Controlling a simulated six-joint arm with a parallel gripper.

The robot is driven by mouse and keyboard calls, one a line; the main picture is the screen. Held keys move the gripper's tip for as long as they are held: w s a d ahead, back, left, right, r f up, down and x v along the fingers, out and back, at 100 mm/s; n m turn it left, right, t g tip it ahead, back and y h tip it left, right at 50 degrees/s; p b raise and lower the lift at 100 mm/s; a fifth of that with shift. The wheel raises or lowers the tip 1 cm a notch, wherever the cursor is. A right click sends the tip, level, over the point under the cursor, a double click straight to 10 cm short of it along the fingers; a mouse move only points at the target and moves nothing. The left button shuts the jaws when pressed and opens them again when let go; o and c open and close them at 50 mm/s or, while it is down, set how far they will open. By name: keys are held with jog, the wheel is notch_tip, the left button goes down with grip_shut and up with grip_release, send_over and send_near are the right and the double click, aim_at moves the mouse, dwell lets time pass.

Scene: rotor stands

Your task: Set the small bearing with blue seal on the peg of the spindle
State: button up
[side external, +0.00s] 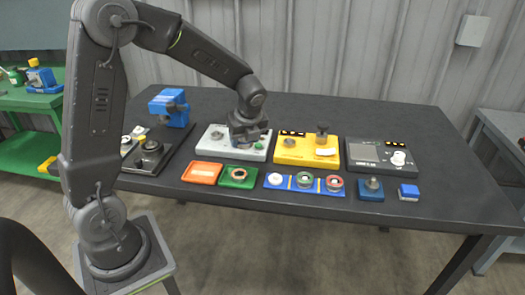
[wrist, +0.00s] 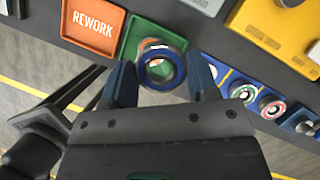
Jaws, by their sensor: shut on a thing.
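My gripper (side external: 246,138) is shut on a round bearing with a blue ring (wrist: 161,66), which shows between the two fingers in the wrist view. The bearing is held by its sides, and its open bore faces the camera. In the side view my gripper is over the pale grey unit, and the bearing is too small to make out there. A blue block with an upright grey peg (side external: 371,186), perhaps the spindle, stands at the table's front right. Its peg looks bare, and my gripper is well to its left.
A green tray (side external: 251,183) holds a ring-shaped part, beside an orange REWORK tray (side external: 202,173). A blue rack (side external: 320,186) holds several ring parts. A yellow unit (side external: 290,157), a dark scale-like unit (side external: 362,155) and a small blue block (side external: 409,192) are to the right.

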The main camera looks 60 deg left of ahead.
jog(key=shift+s+a+r, duration=0.25)
jog(key=shift+a+r, duration=0.05)
jog(key=shift+a, duration=0.15)
jog(key=shift+s+a+r, duration=0.2)
jog(key=shift+a+r, duration=0.1)
jog(key=shift+a, duration=0.15)
jog(key=w+a+r+n+g, duration=0.2)
jog(key=a+n, duration=0.3)
jog(key=a, duration=1.3)
jog(key=shift+s+f, duration=0.2)
jog(key=shift+f, duration=2.35)
jog(key=shift+f, duration=0.5)
jog(key=shift+f, duration=0.5)
jog(key=shift+f, duration=1.4)
jog(key=o, duration=1.4)
